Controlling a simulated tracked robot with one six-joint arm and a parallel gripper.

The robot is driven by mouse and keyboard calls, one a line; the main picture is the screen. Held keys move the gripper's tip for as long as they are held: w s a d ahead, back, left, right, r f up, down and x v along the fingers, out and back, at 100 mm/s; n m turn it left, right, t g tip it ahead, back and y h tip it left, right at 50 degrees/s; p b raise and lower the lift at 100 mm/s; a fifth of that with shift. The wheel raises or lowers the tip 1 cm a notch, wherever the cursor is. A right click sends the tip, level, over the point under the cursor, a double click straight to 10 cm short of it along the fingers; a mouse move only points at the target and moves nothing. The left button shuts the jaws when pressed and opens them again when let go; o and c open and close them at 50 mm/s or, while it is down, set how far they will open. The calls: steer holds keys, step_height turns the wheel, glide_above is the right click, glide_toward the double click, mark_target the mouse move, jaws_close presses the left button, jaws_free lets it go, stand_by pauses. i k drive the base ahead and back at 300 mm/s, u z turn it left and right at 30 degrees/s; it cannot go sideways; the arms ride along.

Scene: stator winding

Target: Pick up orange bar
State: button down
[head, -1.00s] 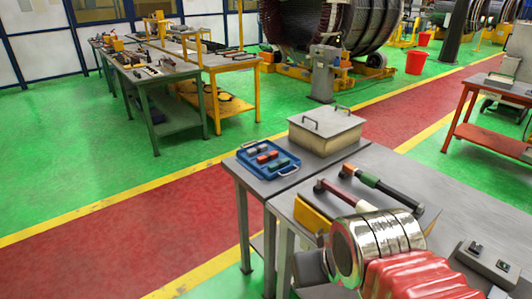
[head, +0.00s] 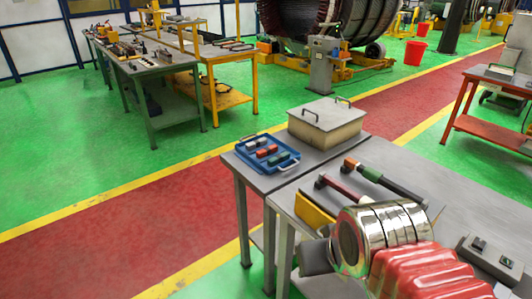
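Several small bars lie in a blue tray (head: 243,155) on the near left table. Among them a red-orange bar (head: 266,152) lies near the middle, with grey or bluish bars behind it and a dark green one in front. They are small in the head view, so the exact shade is hard to tell. My arm's silver joint and red sleeve fill the lower right, to the right of the tray and apart from it. I cannot make out my gripper's fingers.
A lidded beige box (head: 327,125) with handles stands right behind the tray. Two hammer-like tools (head: 385,180) lie on the grey table between tray and arm. A yellow piece (head: 315,214) shows at the table's edge. A switch box (head: 492,258) sits at right.

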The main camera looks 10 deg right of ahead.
mark_target(266, 151)
steer(key=u, duration=0.05)
steer(key=k, duration=0.65)
steer(key=u, duration=0.3)
steer(key=i, duration=1.15)
steer(key=u, duration=0.45)
steer(key=i, duration=0.8)
steer(key=u, duration=0.05)
